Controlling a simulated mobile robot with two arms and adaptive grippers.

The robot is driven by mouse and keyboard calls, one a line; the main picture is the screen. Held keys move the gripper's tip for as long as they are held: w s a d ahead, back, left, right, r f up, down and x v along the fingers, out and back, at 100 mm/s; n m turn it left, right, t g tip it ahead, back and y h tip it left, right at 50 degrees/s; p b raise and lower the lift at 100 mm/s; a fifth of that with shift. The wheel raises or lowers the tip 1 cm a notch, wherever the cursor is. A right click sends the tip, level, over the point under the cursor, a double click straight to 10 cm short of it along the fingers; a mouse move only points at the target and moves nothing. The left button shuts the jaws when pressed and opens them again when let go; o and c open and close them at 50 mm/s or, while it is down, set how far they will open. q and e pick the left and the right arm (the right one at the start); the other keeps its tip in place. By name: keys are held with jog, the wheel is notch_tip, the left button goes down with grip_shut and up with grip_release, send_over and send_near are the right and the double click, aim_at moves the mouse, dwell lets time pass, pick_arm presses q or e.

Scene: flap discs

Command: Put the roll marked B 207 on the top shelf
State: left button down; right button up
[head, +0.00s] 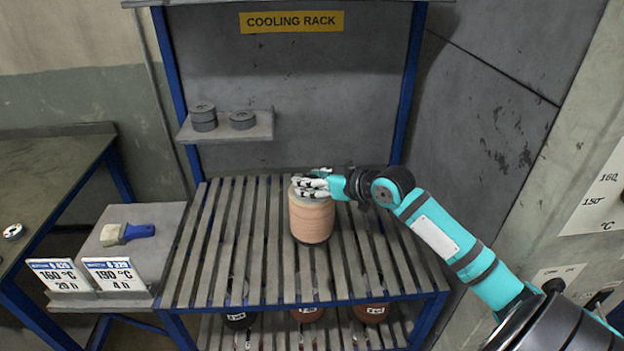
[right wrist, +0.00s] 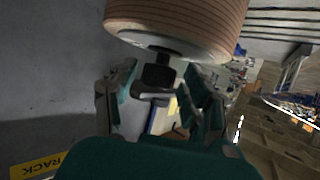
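A tan, ribbed roll (head: 312,218) stands upright on the slatted top shelf (head: 215,270) of the blue-framed rack. No marking can be read on it. My right gripper (head: 312,186) is at the roll's top end, reaching in from the right. In the right wrist view the roll (right wrist: 180,22) fills the top, its grey end face towards me. The fingers of the right gripper (right wrist: 162,92) are spread apart, with a dark block between them near that face. They do not visibly press on anything. My left gripper is not in view.
Several tagged rolls, one reddish (head: 371,313) and one dark (head: 238,319), sit on the lower shelf. Grey discs (head: 242,120) rest on a small wall shelf (head: 262,134). A brush (head: 128,233) and temperature cards (head: 113,273) are on the left side table. Slats beside the roll are clear.

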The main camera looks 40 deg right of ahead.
jog(key=shift+s+d, duration=0.1)
jog(key=shift+s, duration=0.1)
jog(key=b+v, duration=0.3)
jog(key=v, duration=0.8)
jog(key=shift+s+r, duration=0.25)
